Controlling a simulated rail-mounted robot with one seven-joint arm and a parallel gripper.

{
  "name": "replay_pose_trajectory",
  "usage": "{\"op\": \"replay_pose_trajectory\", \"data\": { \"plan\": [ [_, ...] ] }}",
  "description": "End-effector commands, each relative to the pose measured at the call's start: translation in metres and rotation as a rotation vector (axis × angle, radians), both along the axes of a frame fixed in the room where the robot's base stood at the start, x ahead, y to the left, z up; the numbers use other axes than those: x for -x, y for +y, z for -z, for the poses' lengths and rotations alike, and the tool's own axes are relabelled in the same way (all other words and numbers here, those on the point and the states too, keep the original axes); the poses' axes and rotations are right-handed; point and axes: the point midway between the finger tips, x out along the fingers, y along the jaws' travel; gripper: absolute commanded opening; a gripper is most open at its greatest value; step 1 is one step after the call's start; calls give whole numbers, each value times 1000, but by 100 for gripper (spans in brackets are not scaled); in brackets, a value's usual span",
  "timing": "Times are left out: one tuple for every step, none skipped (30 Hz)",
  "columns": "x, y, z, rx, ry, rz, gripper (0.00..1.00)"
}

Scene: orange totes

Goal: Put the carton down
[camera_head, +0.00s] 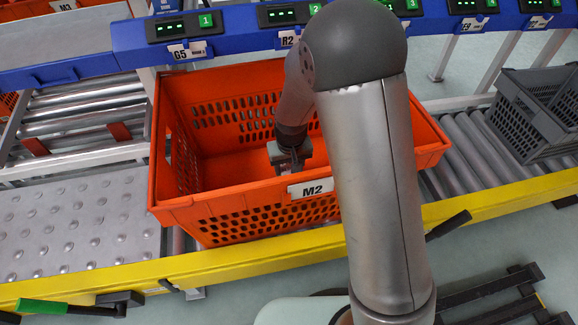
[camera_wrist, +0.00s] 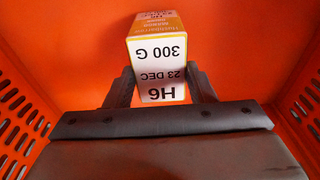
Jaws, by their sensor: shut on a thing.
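The carton (camera_wrist: 158,68) shows in the wrist view as a box with a white end face marked "300 G", "23 DEC" and "H6" and a yellow-orange side. My gripper (camera_wrist: 160,84) is shut on it, one finger on each side. In the head view my gripper (camera_head: 290,158) reaches down into the orange tote (camera_head: 185,205) labelled M2. The carton cannot be made out in the head view. The tote's orange inside surrounds the carton in the wrist view; whether the carton touches the tote floor I cannot tell.
The tote stands on a roller conveyor with a yellow front rail (camera_head: 250,258). A grey crate (camera_head: 540,110) stands to the right. A blue beam (camera_head: 235,30) with lit displays runs behind the tote. A studded metal plate (camera_head: 80,225) lies empty at left.

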Motion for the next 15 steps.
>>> {"op": "replay_pose_trajectory", "data": {
  "plan": [
    [0, 0, 0, 0, -1, 0, 20],
    [0, 0, 1, 0, -1, 0, 20],
    [0, 0, 3, 0, 0, 0, 20],
    [0, 0, 4, 0, 0, 0, 20],
    [0, 0, 5, 0, 0, 1, 20],
    [0, 0, 6, 0, -1, 1, 20],
    [0, 0, 7, 0, -1, 1, 20],
    [0, 0, 8, 0, -1, 1, 20],
    [0, 0, 7, 0, 0, 1, 61],
    [0, 0, 6, 0, 0, 0, 69],
    [0, 0, 6, 0, 0, 0, 71],
    [0, 0, 6, 0, 0, 0, 71],
    [0, 0, 6, 0, 0, 0, 71],
    [0, 0, 6, 0, 0, 0, 71],
    [0, 0, 6, 0, 0, 0, 71]
  ]
}}
